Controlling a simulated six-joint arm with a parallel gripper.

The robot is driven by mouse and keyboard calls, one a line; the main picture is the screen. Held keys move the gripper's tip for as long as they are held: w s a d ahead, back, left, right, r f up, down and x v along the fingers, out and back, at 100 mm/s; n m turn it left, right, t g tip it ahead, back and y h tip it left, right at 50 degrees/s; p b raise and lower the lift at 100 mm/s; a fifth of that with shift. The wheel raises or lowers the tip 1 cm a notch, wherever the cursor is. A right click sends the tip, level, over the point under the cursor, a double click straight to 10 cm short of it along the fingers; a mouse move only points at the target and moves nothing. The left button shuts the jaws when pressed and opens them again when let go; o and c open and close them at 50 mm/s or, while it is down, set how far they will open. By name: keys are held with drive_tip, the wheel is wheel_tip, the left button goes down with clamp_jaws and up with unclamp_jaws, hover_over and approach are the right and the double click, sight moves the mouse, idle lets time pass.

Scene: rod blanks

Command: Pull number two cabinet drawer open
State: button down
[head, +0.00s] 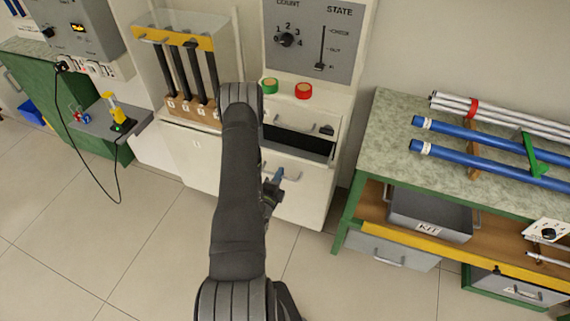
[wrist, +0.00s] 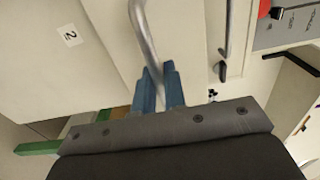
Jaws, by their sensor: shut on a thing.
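The cabinet (head: 305,205) is cream-coloured, with drawers stacked under a control panel. A drawer front with a "2" label (wrist: 70,37) shows in the wrist view beside a curved metal handle (wrist: 143,25). My gripper (wrist: 160,88) has blue fingers shut on this handle. In the head view my gripper (head: 275,178) is low at the cabinet's front, partly hidden by my arm. A dark drawer interior (head: 300,143) shows below the top drawer front, so the drawer under it stands partly open. My arm covers the left part of the cabinet front.
A second handle (wrist: 229,30) and a dark latch (wrist: 220,70) are on the neighbouring front. A workbench (head: 385,125) with rods stands at right. Tiled floor (head: 345,285) is clear in front.

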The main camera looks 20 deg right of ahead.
drive_tip(key=shift+s+a, duration=0.2)
drive_tip(key=c, duration=1.5)
unclamp_jaws()
drive_tip(key=v, duration=1.7)
drive_tip(key=shift+s+a+r, duration=0.1)
drive_tip(key=shift+s, duration=0.05)
drive_tip(key=x, duration=1.7)
